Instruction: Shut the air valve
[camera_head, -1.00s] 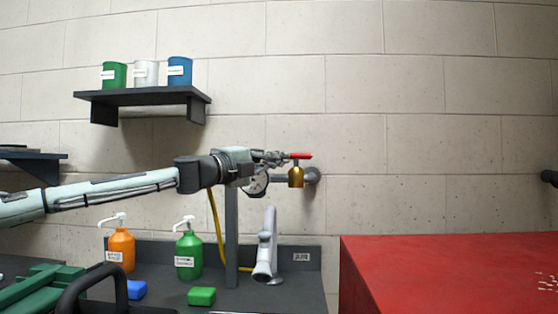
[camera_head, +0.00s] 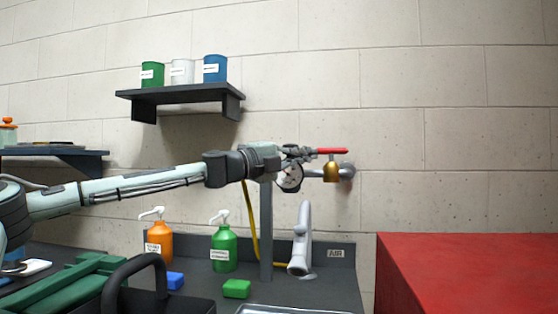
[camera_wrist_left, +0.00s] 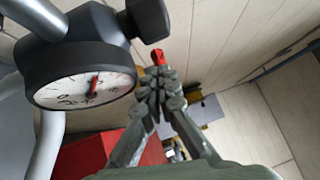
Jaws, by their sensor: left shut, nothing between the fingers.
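The air valve has a red lever handle (camera_head: 332,151) above a brass body (camera_head: 331,172), on a grey pipe fitting at the wall. The handle lies roughly level, across the top of the body. My left gripper (camera_head: 310,154) is shut with nothing held. Its fingertips are at the left end of the red handle; I cannot tell whether they touch it. In the left wrist view the closed fingers (camera_wrist_left: 161,88) point at the handle (camera_wrist_left: 158,57), which is seen nearly end-on beyond them. My right gripper is not in view.
A round pressure gauge (camera_head: 290,179) sits close below my left gripper, and large in the wrist view (camera_wrist_left: 85,88). A grey post and yellow hose (camera_head: 251,226) stand below. A faucet (camera_head: 301,240), soap bottles and an AIR label (camera_head: 335,254) are lower. A red cabinet (camera_head: 470,265) is right.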

